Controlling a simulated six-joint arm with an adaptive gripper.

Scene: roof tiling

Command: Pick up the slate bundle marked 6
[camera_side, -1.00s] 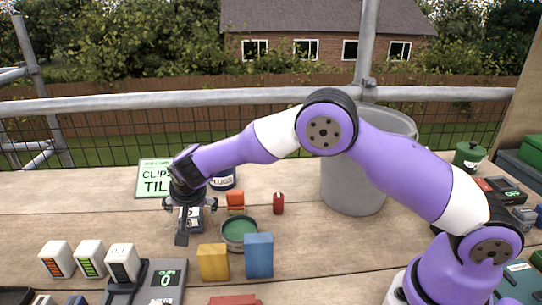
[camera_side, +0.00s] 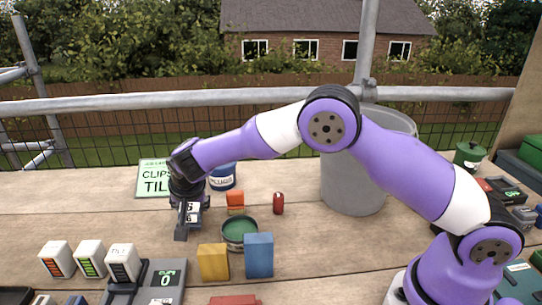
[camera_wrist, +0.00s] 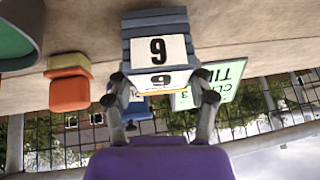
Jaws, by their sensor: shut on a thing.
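The slate bundle marked 6 (camera_side: 193,218) is a small grey stack with white number labels, at the left of the bench in the side view. In the wrist view the bundle (camera_wrist: 158,22) fills the top middle, its label facing the camera. My gripper (camera_side: 190,207) points down over it. The gripper (camera_wrist: 160,92) has a finger on each side of the bundle and is shut on it. I cannot tell whether the bundle's underside is clear of the bench.
An orange block (camera_side: 235,198) and a green-lined round dish (camera_side: 239,234) lie just right of the bundle. A blue tub (camera_side: 223,178) and a green-white sign (camera_side: 154,177) stand behind. Yellow (camera_side: 213,262) and blue (camera_side: 259,255) blocks stand in front.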

